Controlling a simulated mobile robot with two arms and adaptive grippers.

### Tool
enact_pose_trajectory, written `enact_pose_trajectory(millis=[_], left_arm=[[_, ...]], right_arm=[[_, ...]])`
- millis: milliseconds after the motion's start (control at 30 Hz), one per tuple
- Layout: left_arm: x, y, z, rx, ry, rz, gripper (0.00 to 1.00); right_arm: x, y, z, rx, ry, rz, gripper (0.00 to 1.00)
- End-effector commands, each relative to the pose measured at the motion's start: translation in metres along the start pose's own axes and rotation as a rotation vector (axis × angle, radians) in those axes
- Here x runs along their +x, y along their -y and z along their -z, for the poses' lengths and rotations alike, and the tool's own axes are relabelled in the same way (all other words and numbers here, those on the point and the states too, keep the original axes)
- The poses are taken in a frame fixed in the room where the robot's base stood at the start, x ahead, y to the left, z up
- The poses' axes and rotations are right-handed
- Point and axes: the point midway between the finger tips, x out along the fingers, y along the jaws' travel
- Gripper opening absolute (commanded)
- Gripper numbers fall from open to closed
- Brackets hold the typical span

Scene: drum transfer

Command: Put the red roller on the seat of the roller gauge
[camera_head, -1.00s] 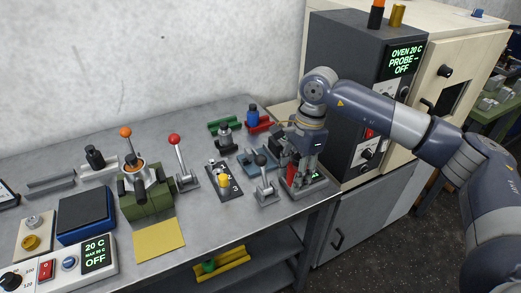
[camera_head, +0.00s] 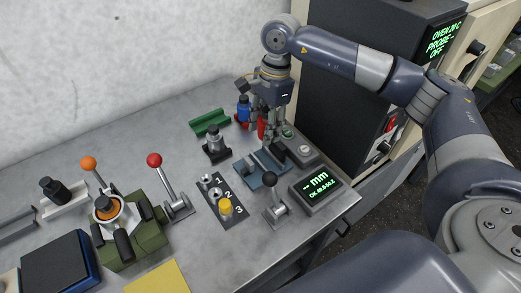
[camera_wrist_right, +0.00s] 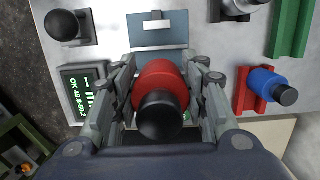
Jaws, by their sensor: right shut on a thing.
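My right gripper (camera_head: 268,134) is shut on the red roller (camera_head: 262,128), held upright above the back right of the bench. In the right wrist view the roller (camera_wrist_right: 172,78) with its black knob sits between both fingers of the gripper (camera_wrist_right: 160,100). The roller gauge has a blue-grey base with its seat (camera_head: 247,178), a display (camera_head: 318,187) reading "-- mm" and a black-knobbed lever (camera_head: 276,212). My left gripper is not in view.
A blue roller (camera_head: 243,107) sits on a red stand behind the gripper. A green stand (camera_head: 209,122) looks empty. The black oven (camera_head: 350,110) bounds the right.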

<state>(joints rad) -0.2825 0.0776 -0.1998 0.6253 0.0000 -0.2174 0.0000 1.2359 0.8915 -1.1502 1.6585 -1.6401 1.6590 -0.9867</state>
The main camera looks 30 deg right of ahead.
Motion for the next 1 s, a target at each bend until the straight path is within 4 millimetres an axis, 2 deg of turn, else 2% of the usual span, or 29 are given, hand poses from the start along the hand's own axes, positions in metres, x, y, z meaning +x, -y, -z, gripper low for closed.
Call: enact_pose_trajectory(millis=[100,267,467,700,1000], left_arm=[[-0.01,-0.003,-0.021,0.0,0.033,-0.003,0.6],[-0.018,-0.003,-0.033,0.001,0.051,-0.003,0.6],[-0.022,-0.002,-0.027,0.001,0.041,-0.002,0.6],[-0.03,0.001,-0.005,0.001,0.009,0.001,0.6],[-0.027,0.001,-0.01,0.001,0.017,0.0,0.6]], right_arm=[[0.019,-0.002,0.003,0.002,-0.001,-0.007,0.05],[0.046,-0.001,0.007,0.002,-0.001,-0.004,0.05],[0.062,-0.001,0.01,0.002,-0.001,-0.003,0.05],[0.092,-0.001,0.014,0.001,0.0,-0.002,0.05],[0.097,0.0,0.015,0.001,0.0,0.0,0.05]])
